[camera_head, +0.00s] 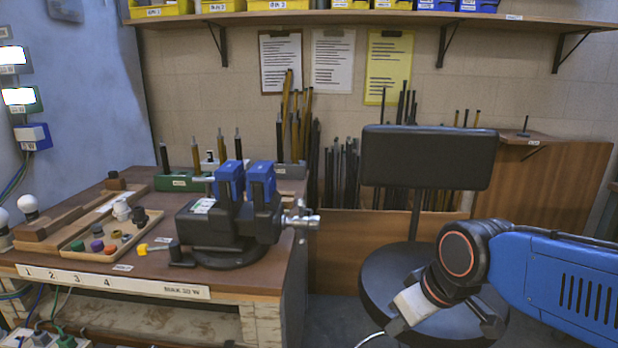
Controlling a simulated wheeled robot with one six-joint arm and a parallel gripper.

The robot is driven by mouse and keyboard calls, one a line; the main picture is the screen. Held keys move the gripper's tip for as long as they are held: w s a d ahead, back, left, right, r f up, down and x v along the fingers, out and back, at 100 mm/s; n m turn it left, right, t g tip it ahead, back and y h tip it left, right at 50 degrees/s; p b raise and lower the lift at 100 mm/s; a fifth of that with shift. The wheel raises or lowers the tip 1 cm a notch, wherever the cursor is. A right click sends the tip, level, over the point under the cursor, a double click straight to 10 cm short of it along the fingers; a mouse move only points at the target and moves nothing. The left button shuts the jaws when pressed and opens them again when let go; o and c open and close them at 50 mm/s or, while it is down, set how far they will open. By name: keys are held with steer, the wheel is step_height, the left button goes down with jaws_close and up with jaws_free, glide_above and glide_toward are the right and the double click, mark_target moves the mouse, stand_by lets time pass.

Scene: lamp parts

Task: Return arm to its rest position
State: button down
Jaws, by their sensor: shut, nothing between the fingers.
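My blue arm (565,280) reaches in from the right edge, over the chair. My gripper (408,308) is at the arm's left end, low in the view, in front of the chair seat. It is shut and empty; its fingers are small and hard to make out. It is well right of the workbench (135,272) and touches nothing that I can see.
A black chair (428,158) stands behind my arm. A blue-jawed vise (230,215) sits at the bench's right side, its metal handle sticking out. A wooden tray (75,245) holds small coloured parts. Dark and brass rods (345,170) lean against the wall. Floor shows between bench and chair.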

steer(key=s+d+m+h, duration=0.1)
steer(key=s+d+m, duration=0.2)
steer(key=d, duration=0.3)
steer(key=s+d+f+m+h, duration=0.1)
steer(key=s+d+m, duration=0.1)
steer(key=s+d, duration=0.2)
steer(key=shift+d+f+m+t+h, duration=0.2)
steer(key=shift+d+m+t+h, duration=0.15)
steer(key=shift+d, duration=0.6)
